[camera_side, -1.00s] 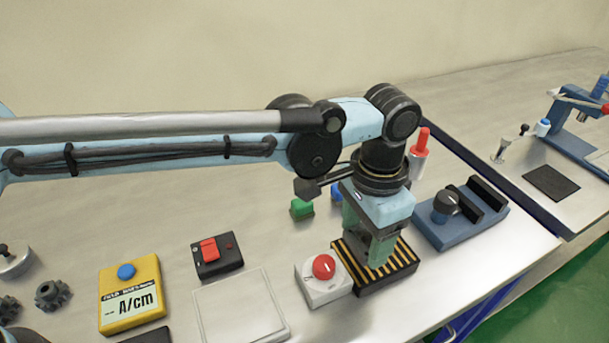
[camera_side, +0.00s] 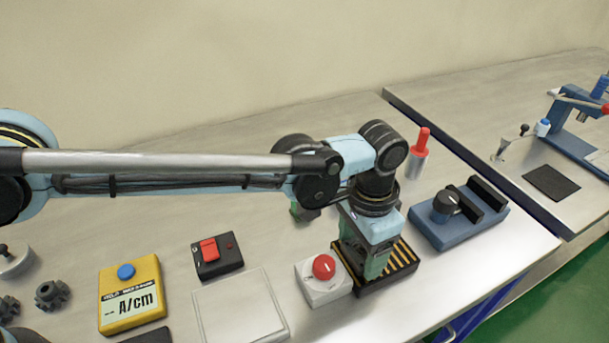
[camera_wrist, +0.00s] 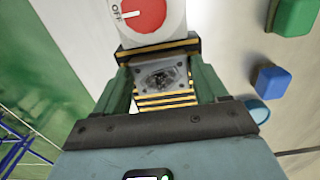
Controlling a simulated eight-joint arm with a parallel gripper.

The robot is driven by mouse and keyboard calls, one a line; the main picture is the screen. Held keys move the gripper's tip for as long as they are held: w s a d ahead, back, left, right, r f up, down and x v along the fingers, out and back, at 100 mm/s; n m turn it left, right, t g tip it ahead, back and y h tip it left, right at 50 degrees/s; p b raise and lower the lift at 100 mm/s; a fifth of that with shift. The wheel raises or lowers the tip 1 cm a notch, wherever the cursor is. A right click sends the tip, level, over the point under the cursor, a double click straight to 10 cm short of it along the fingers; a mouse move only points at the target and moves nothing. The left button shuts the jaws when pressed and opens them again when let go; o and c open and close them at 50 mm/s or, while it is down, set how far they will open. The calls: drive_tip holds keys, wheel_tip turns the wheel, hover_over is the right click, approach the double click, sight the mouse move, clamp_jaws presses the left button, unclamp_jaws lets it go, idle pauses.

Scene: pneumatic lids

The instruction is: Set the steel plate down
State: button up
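The steel plate (camera_wrist: 163,76), grey with corner holes and a dark smudge in its middle, sits between the two green fingers of my gripper (camera_wrist: 163,82) in the wrist view. The fingers appear closed against its two sides. In the side view my gripper (camera_side: 368,268) points down over a black block with yellow stripes (camera_side: 402,262). The plate is hidden there by the fingers. The stripes of the block (camera_wrist: 165,102) show below the plate in the wrist view. I cannot tell whether the plate touches the block.
A white box with a red knob (camera_side: 323,267) adjoins the striped block; its mark reads OFF in the wrist view (camera_wrist: 143,15). A blue fixture with a black knob (camera_side: 458,215) stands right. A red switch box (camera_side: 216,255), a pale flat plate (camera_side: 240,308) and a yellow meter (camera_side: 131,294) lie left.

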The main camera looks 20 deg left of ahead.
sight(359, 252)
drive_tip(key=o, duration=0.3)
drive_tip(key=shift+r, duration=0.1)
wheel_tip(359, 252, up, 12)
drive_tip(key=w+a+r+n+t+h, duration=0.1)
drive_tip(key=w+a+r, duration=0.15)
drive_tip(key=a, duration=0.35)
drive_tip(key=w+a+r+n+t, duration=0.1)
drive_tip(key=a+r+n, duration=0.15)
drive_tip(key=a, duration=0.45)
drive_tip(key=s+a+n+t, duration=0.1)
drive_tip(key=s+a+n, duration=0.15)
drive_tip(key=a, duration=0.65)
drive_tip(key=s+a+n+t, duration=0.1)
drive_tip(key=s+a+t, duration=0.15)
drive_tip(key=a, duration=0.65)
drive_tip(key=s+a+f+n+t+y, duration=0.1)
drive_tip(key=s+a+f+n, duration=0.1)
drive_tip(key=s+a+f, duration=0.5)
drive_tip(key=shift+s+a+t, duration=0.25)
drive_tip(key=shift+a+t, duration=0.1)
drive_tip(key=shift+a, duration=0.3)
